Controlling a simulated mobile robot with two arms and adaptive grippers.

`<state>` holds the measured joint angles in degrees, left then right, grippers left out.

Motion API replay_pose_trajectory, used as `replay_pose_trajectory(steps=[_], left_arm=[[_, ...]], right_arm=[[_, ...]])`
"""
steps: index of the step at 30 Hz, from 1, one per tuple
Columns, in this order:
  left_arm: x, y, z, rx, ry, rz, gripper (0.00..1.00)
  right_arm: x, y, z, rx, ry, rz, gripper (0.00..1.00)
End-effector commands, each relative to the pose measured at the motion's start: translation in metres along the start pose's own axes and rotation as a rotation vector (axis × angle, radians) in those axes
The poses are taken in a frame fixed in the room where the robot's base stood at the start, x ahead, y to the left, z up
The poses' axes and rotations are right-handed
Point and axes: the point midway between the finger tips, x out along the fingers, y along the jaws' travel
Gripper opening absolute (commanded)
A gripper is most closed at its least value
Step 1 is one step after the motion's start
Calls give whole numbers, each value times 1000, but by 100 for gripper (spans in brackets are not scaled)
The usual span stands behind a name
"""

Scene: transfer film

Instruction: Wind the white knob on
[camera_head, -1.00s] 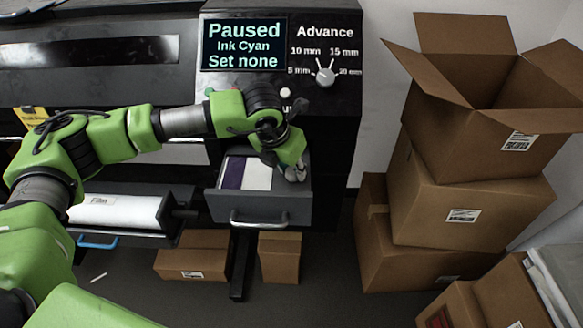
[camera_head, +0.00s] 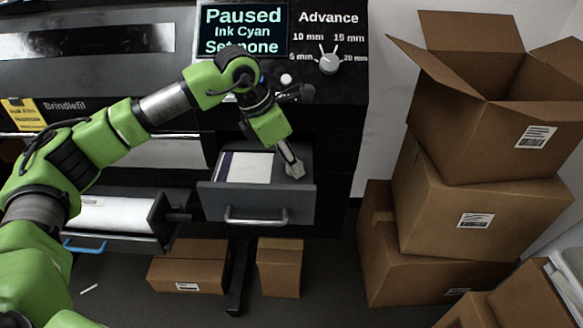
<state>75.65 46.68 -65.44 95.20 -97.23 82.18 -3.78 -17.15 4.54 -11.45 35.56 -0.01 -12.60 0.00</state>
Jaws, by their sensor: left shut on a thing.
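The white knob (camera_head: 328,63) is on the black panel under the word Advance. Its pointer tilts up and slightly left, on the 10 mm side. My left gripper (camera_head: 294,169) is well below the knob, over the right side of an open grey drawer (camera_head: 210,200). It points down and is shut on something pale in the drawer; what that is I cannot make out. White and purple items (camera_head: 250,167) lie in the drawer to its left. My right gripper is out of view.
The screen (camera_head: 243,18) reads Paused, Ink Cyan, Set none, partly covered by my left arm. A white button (camera_head: 286,79) is left below the knob. A white roll (camera_head: 112,213) lies at lower left. Stacked cardboard boxes (camera_head: 480,150) stand at right.

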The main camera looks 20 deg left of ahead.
Motion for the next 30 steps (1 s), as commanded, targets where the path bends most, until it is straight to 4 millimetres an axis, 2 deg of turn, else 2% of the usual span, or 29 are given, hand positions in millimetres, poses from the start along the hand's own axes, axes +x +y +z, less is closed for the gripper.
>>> replay_pose_trajectory(steps=[9, 25, 26, 27, 30], left_arm=[[0, 1, 1, 117, -2, -47, 6], [-1, 2, 1, 140, -1, -55, 6], [-1, 2, 1, 140, -2, -55, 32], [-1, 2, 1, 140, -2, -55, 43], [-1, 1, 1, 140, -1, -55, 44]], right_arm=[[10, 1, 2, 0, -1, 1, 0], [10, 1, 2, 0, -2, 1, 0], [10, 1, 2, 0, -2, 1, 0], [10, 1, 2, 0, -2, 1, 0], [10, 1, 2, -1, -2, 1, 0]])
